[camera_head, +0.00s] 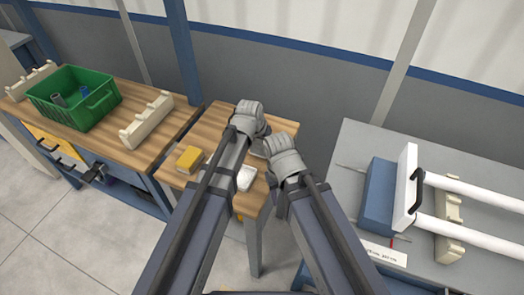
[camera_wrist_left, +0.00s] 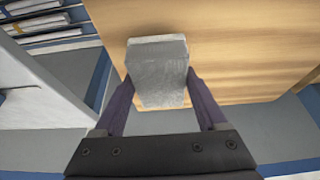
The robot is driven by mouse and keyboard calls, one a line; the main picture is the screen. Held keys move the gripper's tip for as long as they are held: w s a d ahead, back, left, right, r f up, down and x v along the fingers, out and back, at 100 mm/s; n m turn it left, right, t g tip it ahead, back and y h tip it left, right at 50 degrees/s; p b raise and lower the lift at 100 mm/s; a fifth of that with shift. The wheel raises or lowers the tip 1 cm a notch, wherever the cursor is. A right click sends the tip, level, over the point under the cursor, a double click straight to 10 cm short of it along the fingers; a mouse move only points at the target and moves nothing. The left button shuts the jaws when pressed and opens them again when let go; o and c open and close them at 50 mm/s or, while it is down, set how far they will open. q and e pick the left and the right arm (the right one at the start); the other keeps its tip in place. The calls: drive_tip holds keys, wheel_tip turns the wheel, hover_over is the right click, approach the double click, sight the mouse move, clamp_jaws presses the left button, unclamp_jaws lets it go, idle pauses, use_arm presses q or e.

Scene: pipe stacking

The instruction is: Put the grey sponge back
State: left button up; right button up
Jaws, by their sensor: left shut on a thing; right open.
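The grey sponge (camera_wrist_left: 160,80) is a pale grey block with a whiter far edge in the left wrist view. My left gripper (camera_wrist_left: 158,88) is shut on it, with one purple finger on each side. Wood lies behind the sponge in that view; I cannot tell whether it touches it. In the head view my left arm's wrist is over the small wooden table (camera_head: 222,118), and its fingers and the sponge are hidden. My right gripper (camera_head: 260,148) is open beside it over the same table, its fingers mostly hidden.
A yellow block (camera_head: 189,158) and a white item (camera_head: 246,178) lie on the small table. A workbench at left holds a green crate (camera_head: 75,109) and a cream rack (camera_head: 147,121). A grey table at right carries white pipes (camera_head: 475,188) and a blue box (camera_head: 378,200).

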use_arm(q)
drive_tip(key=shift+f+b, duration=1.45)
drive_tip(key=shift+f, duration=0.25)
drive_tip(key=shift+f, duration=0.2)
drive_tip(key=o, duration=1.1)
drive_tip(key=shift+r, duration=0.15)
drive_tip(key=p+v, duration=1.1)
drive_tip(key=v, duration=0.1)
drive_tip(key=shift+r, duration=0.1)
